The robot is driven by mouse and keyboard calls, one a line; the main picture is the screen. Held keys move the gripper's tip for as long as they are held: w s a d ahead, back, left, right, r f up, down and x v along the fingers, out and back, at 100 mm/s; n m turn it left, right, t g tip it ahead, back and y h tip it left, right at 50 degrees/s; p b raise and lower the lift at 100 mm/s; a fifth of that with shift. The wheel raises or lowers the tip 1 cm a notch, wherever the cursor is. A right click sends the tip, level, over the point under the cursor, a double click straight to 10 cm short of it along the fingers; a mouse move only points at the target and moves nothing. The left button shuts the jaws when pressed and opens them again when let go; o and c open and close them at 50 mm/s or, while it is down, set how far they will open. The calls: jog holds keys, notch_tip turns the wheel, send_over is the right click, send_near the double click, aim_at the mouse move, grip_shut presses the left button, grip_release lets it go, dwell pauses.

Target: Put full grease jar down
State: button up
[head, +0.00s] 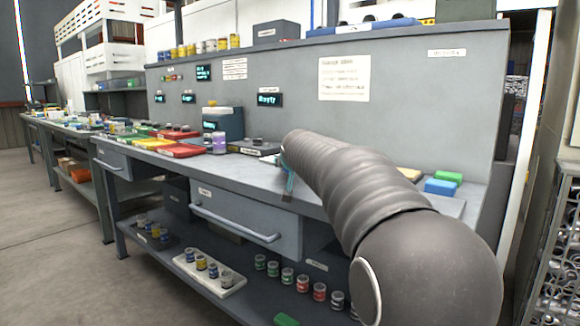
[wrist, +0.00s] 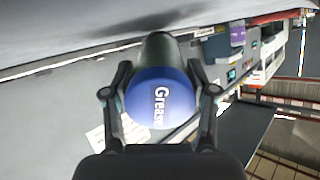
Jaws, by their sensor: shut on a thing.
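The grease jar (wrist: 158,98) shows in the wrist view as a round blue thing with the white word "Grease" on it. My gripper (wrist: 160,92) is shut on it, with one dark finger on each side. The wrist view is turned, and the grey bench surface runs along its top. In the head view my own arm covers the right part of the workbench (head: 330,205) and hides the jar and most of the gripper. I cannot tell whether the jar touches the bench top.
Red and yellow trays (head: 183,150), a purple container (head: 219,143) and a dark device (head: 254,147) stand left on the bench top. Blue (head: 440,187) and green (head: 448,177) blocks lie to the right. Several jars stand on the lower shelf (head: 190,262). Some bench top left of my arm is clear.

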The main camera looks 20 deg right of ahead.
jog(key=shift+r, duration=0.1)
jog(key=o, duration=1.6)
jog(key=shift+c, duration=0.2)
jog(key=b+v, duration=0.1)
jog(key=v, duration=1.1)
